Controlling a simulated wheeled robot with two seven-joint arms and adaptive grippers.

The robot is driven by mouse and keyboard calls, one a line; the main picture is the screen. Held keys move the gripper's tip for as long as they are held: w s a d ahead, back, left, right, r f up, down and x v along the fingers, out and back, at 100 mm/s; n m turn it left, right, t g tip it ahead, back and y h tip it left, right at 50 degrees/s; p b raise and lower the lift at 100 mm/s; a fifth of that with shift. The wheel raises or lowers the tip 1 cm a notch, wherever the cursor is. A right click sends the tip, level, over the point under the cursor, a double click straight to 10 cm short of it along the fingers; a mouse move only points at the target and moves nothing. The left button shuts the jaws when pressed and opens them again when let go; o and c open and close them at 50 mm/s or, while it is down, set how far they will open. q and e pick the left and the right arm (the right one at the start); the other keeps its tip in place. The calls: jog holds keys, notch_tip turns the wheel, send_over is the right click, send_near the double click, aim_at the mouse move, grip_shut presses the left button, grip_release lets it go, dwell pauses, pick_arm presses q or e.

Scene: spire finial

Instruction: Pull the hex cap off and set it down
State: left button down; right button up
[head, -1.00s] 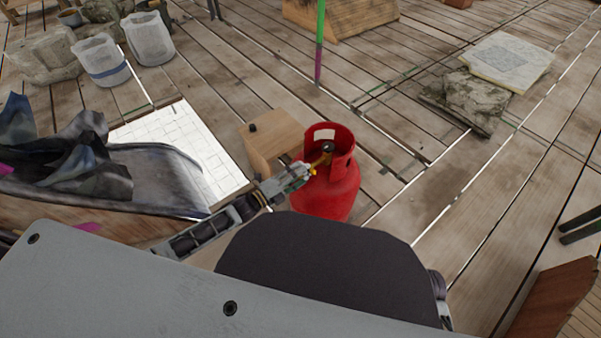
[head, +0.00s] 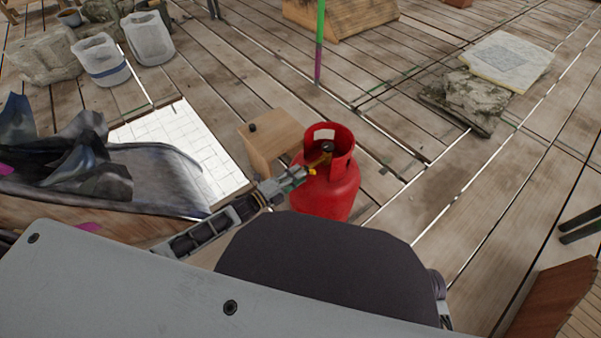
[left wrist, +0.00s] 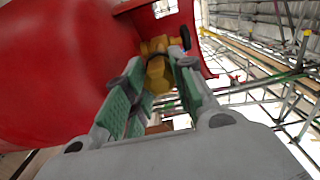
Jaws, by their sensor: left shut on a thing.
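The red gas bottle (head: 330,192) stands on the plank floor, with a brass valve (head: 320,160) inside its open collar. My left gripper (head: 306,173) reaches in from the left at the bottle's collar. The yellow hex cap (head: 312,172) shows as a small spot at its fingertips. In the left wrist view, the green-padded fingers (left wrist: 158,72) are on both sides of the hex cap (left wrist: 159,77), shut on it. The brass valve (left wrist: 157,46) is right behind the cap; I cannot tell whether they still touch. My right gripper is not in view.
A wooden stool (head: 274,132) with a small black object (head: 253,128) on it stands just left of the bottle. A white tiled panel (head: 185,150) lies further left. Stone slabs (head: 462,98) lie at the right, and the floor between is largely clear.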

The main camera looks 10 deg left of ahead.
pick_arm(q)
jog(key=shift+s+a, duration=0.25)
jog(key=shift+p+v, duration=1.3)
jog(key=shift+v, duration=1.2)
jog(key=shift+f, duration=0.1)
dwell(0.5)
